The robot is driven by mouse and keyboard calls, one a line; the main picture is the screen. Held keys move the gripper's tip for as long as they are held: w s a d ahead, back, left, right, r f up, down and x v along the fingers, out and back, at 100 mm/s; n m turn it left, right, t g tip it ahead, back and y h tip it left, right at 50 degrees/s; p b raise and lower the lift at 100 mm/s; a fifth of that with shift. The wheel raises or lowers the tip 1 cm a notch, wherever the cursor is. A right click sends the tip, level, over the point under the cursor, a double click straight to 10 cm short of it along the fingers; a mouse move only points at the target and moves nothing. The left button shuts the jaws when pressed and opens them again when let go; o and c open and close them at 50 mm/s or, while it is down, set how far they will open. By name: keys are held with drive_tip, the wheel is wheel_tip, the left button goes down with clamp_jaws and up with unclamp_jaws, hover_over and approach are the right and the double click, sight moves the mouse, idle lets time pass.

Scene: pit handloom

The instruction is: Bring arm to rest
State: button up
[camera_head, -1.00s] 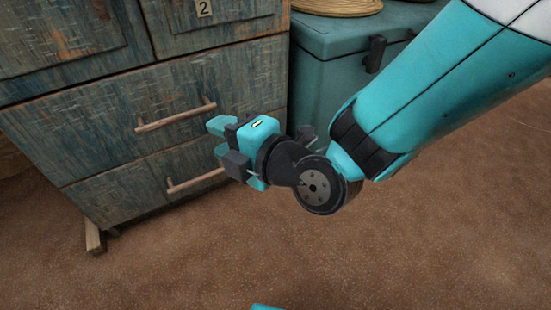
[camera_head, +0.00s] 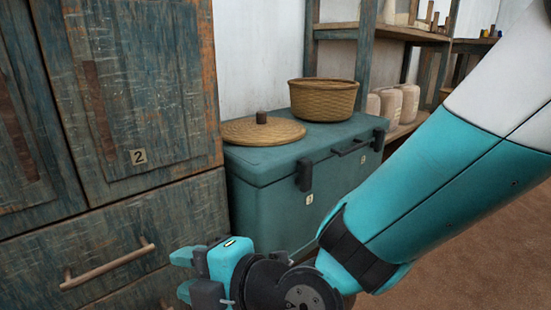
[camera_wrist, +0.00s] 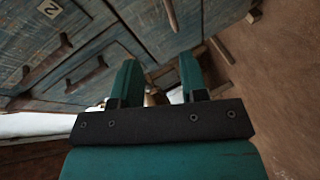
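My gripper (camera_head: 181,274) is at the lower middle of the head view, in front of the blue drawer cabinet (camera_head: 120,225) and left of the teal chest (camera_head: 270,215). Its two fingers point left and stand apart. In the wrist view the two teal fingers (camera_wrist: 159,75) are parallel with a clear gap, and I see nothing held between them. My arm comes down from the upper right, bent at the dark wrist joint. The lower part of the wrist is cut off by the bottom edge of the head view.
A wooden drawer handle (camera_head: 108,265) juts out near my gripper. A round woven lid (camera_head: 262,131) and a woven basket (camera_head: 323,100) sit on the chest. A shelf (camera_head: 385,32) with pale containers (camera_head: 400,103) stands behind. Brown floor (camera_head: 480,245) is bare at the lower right.

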drive_tip(key=w+d+r+m+h+p, duration=0.15)
drive_tip(key=d+r+m+p, duration=0.4)
drive_tip(key=r, duration=0.55)
drive_tip(key=s+d+r+m+g+h+p, duration=0.2)
drive_tip(key=s+d+r+m+h+p, duration=0.25)
drive_tip(key=d+r+m+p, duration=0.55)
drive_tip(key=s+d+r+m+g+h+p, duration=0.4)
drive_tip(key=d+r+m+p, duration=0.3)
drive_tip(key=d+r+p, duration=0.5)
wheel_tip(320, 180, up, 36)
drive_tip(key=t+p, duration=0.1)
drive_tip(key=p, duration=3.4)
drive_tip(key=shift+s+d+f, duration=0.25)
drive_tip(key=shift+d, duration=0.2)
